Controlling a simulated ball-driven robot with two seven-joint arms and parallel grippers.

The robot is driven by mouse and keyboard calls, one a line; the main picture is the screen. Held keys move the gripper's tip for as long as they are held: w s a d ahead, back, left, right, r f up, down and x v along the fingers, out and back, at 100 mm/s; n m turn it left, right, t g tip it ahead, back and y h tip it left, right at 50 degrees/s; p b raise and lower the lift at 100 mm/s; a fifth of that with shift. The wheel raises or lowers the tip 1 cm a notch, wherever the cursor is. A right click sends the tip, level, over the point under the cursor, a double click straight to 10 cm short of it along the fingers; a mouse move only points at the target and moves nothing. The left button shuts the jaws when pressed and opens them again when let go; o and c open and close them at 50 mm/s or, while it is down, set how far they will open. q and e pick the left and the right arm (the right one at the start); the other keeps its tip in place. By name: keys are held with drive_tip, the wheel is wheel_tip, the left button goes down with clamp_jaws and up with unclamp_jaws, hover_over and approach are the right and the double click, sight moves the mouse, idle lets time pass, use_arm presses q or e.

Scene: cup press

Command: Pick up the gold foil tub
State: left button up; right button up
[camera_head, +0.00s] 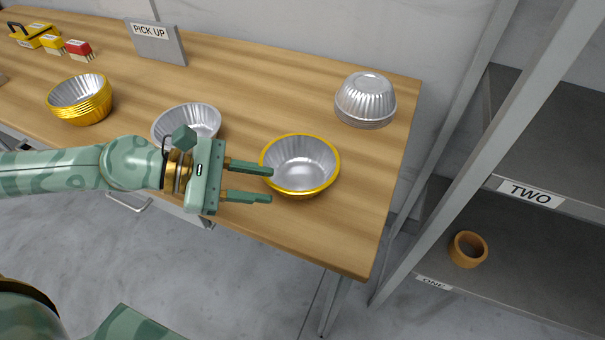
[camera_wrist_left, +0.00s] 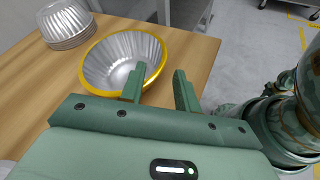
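A gold foil tub (camera_head: 300,165) with a silver inside and a gold rim stands upright on the wooden table, near its front edge. It also shows in the left wrist view (camera_wrist_left: 108,62). My left gripper (camera_head: 271,184) is open, its two fingers pointing right at the tub's left side. In the wrist view one finger overlaps the near rim and the other is outside the tub, past the table edge. I cannot tell whether a finger touches the tub. A stack of gold foil tubs (camera_head: 80,101) stands at the left. My right gripper is not in view.
A silver tub (camera_head: 188,119) stands partly behind my left wrist. Upside-down silver tubs (camera_head: 365,99) are stacked at the back right. A "PICK UP" sign (camera_head: 156,42) stands at the back. A grey shelf rack (camera_head: 500,200) holds a brown pot (camera_head: 468,249). Table space right of the tub is clear.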

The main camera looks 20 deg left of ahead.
sight(290, 189)
use_arm(q)
drive_tip(key=shift+x, duration=0.8)
drive_tip(key=p+x, duration=0.1)
drive_tip(key=x, duration=0.3)
drive_tip(key=shift+w, duration=0.2)
drive_tip(key=shift+d+f, duration=0.15)
drive_tip(key=shift+d, duration=0.05)
clamp_jaws()
